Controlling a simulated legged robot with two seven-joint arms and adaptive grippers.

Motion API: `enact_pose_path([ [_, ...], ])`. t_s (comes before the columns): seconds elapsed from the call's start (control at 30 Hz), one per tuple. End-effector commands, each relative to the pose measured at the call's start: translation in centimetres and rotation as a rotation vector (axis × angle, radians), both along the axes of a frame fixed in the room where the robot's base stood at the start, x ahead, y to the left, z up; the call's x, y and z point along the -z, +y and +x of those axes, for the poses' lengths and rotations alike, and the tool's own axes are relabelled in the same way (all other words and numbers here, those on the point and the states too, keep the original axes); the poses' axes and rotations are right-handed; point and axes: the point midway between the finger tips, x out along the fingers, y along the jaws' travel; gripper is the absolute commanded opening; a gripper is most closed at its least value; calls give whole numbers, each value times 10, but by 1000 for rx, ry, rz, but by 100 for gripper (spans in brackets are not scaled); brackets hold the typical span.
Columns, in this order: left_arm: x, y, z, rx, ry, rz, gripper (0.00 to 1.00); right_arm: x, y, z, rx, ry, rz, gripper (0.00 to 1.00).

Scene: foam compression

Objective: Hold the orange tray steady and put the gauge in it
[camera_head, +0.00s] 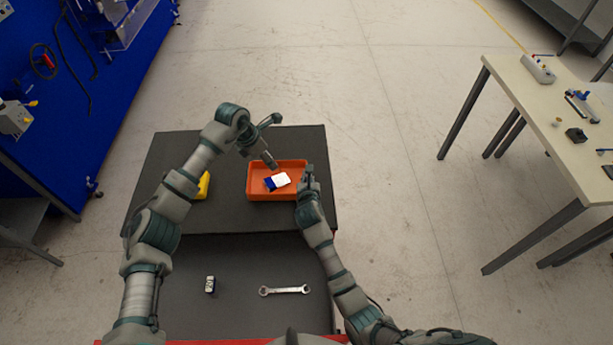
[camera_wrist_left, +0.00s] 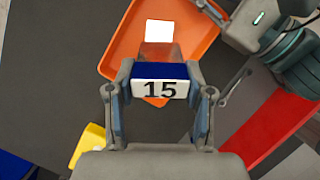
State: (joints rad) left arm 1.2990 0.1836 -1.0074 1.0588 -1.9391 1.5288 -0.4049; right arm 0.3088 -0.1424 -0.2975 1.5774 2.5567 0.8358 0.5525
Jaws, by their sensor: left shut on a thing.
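The orange tray (camera_head: 253,189) lies on the dark upper surface; it also shows in the left wrist view (camera_wrist_left: 112,62). My left gripper (camera_head: 268,160) is over the tray. In the left wrist view it (camera_wrist_left: 160,92) is shut on a blue and white block marked "15" (camera_wrist_left: 160,88), which I take for the gauge. In the head view a blue and white patch (camera_head: 272,184) shows inside the tray outline; I cannot tell whether the block touches the floor. A white square (camera_wrist_left: 159,30) shows in the tray. My right gripper (camera_head: 308,180) is at the tray's right wall; its finger gap is unclear.
A yellow object (camera_head: 203,186) is partly hidden behind my left arm. A side table (camera_head: 520,105) with several items stands at the right.

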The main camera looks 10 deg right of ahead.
Motion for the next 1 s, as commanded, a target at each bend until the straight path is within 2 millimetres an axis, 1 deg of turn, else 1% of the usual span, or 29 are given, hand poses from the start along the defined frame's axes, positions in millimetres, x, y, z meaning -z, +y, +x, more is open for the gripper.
enact_pose_path([
  [0.6,42,0,0,-1,0,0,0,0,0,0,-1,1,-2,0],
  [0.73,46,0,0,0,-1,-1,0,0,0,0,-1,1,-2,0],
  [0.97,46,0,0,0,-1,-1,0,0,0,0,-1,1,-2,0],
  [1.0,46,0,0,0,-1,-1,57,0,0,0,-1,1,-2,0],
])
